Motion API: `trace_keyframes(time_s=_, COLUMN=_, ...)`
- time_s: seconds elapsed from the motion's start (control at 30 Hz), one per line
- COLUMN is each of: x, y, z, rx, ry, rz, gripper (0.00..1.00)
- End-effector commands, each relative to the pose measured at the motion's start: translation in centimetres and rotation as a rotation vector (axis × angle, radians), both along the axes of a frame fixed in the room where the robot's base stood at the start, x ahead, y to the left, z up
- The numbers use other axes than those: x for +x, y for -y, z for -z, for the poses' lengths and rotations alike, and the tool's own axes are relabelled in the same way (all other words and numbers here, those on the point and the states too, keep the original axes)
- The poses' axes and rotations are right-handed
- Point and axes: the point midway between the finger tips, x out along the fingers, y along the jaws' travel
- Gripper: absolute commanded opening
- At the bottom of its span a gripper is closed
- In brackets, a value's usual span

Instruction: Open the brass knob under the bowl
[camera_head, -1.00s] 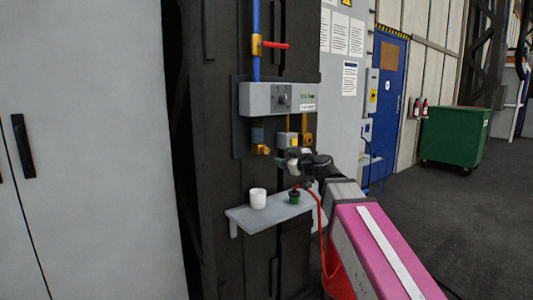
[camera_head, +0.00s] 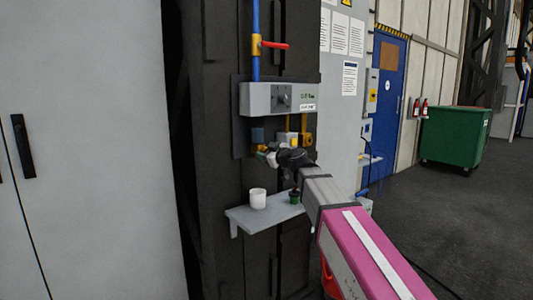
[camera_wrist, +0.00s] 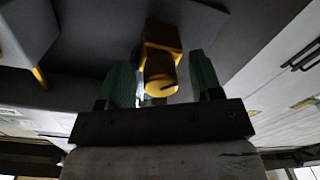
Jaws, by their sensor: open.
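The brass knob (camera_wrist: 161,70) shows in the wrist view as a yellow cylinder on a square brass body. My gripper (camera_wrist: 163,78) is open, with one green finger on each side of the knob. A small gap shows beside each finger, and nothing is gripped. In the head view my gripper (camera_head: 266,156) is at the brass knob (camera_head: 261,148), which is partly hidden by it.
A grey control box (camera_head: 279,99) is above, with brass fittings (camera_head: 306,138) to the right. A grey shelf (camera_head: 243,219) below holds a white cup (camera_head: 258,199) and a small green pot (camera_head: 294,197). A blue pipe (camera_head: 256,20) with a red lever (camera_head: 275,45) runs above.

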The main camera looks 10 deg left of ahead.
Motion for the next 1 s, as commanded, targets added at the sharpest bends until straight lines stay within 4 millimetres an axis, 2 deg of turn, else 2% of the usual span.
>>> trace_keyframes(time_s=0.13, x=-0.04, y=0.04, z=0.00, rx=0.000, ry=0.000, rz=0.000, gripper=0.59)
trace_keyframes(time_s=0.2, x=-0.04, y=0.05, z=0.00, rx=0.000, ry=0.000, rz=0.000, gripper=0.36)
trace_keyframes(time_s=0.3, x=-0.04, y=0.04, z=-0.01, rx=0.000, ry=0.000, rz=0.000, gripper=0.10)
trace_keyframes(time_s=0.67, x=-0.08, y=0.05, z=0.02, rx=0.024, ry=-0.029, rz=0.000, gripper=0.10)
trace_keyframes(time_s=1.0, x=-0.14, y=0.02, z=0.04, rx=0.170, ry=-0.199, rz=-0.001, gripper=0.10)
